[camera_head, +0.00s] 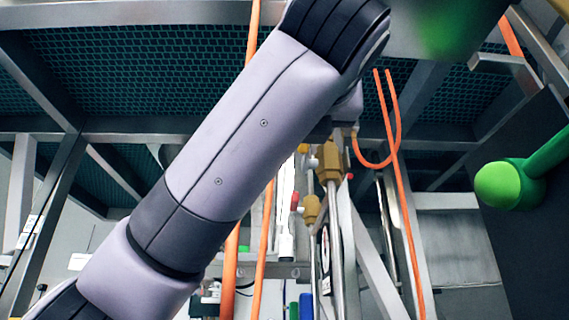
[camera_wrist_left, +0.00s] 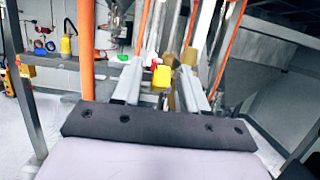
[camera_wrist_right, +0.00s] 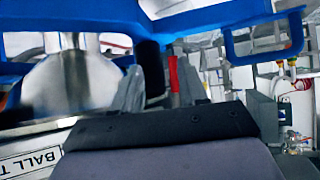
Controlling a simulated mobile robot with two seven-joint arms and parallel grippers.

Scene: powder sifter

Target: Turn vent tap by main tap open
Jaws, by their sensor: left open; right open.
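In the left wrist view my left gripper (camera_wrist_left: 160,88) is open. A yellow tap part (camera_wrist_left: 161,76) shows between its fingers, with a red handle (camera_wrist_left: 151,60) just above and brass fittings around it. I cannot tell whether the fingers touch any of them. In the head view a large brass valve (camera_head: 328,160) and a smaller brass valve (camera_head: 311,210) with a red handle (camera_head: 295,201) sit on vertical pipes. My left arm crosses in front and hides much of the pipework. My right gripper (camera_wrist_right: 160,88) is open, with a red upright part (camera_wrist_right: 174,75) visible between its fingers.
Orange hoses (camera_head: 398,190) hang beside the valves. Metal frame beams and grating lie overhead. A green rounded knob (camera_head: 497,186) on a bar is at the right. A blue frame (camera_wrist_right: 265,40) and a metal vessel (camera_wrist_right: 72,85) are close to my right gripper.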

